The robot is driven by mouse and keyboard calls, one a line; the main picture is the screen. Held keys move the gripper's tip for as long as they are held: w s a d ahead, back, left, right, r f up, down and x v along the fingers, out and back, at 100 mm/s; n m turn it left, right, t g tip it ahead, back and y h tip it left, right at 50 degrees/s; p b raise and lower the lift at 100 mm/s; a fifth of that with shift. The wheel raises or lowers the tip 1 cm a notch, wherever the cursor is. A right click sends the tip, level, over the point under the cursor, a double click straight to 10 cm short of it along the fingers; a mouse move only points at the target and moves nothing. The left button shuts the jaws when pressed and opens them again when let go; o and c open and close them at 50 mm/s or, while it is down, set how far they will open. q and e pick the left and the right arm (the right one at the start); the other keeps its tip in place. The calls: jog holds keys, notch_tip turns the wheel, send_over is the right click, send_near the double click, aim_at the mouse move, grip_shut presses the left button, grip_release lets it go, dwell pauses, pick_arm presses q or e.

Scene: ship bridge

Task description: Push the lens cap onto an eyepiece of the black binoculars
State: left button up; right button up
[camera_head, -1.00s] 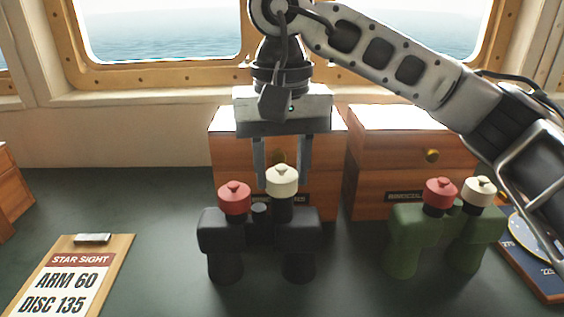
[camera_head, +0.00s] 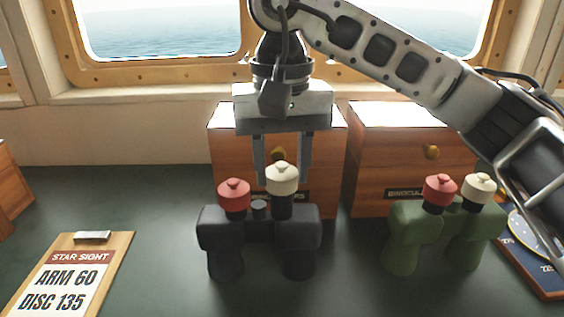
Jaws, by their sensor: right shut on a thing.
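The black binoculars (camera_head: 260,235) stand upright on the dark green desk, eyepieces up. A red cap (camera_head: 234,196) sits on their left eyepiece. A cream lens cap (camera_head: 282,180) is at the top of their right eyepiece (camera_head: 282,206). My right gripper (camera_head: 282,178) reaches down from above, its two fingers on either side of the cream cap and shut on it. I cannot tell whether the cap is fully seated. My left gripper is out of view.
Green binoculars (camera_head: 447,235) with a red cap (camera_head: 440,189) and a cream cap (camera_head: 482,187) stand at right. Two wooden boxes (camera_head: 228,145) (camera_head: 375,150) stand behind. A clipboard (camera_head: 120,258) lies front left; a blue board (camera_head: 535,262) lies far right.

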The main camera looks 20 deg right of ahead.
jog(key=shift+f+b, duration=0.75)
jog(key=shift+f, duration=0.15)
dwell(1.1)
dwell(0.3)
jog(key=o, duration=1.4)
jog(key=shift+r+p, duration=0.95)
jog(key=shift+r, duration=0.35)
jog(key=shift+r+p, duration=2.05)
jog(key=shift+r, duration=0.25)
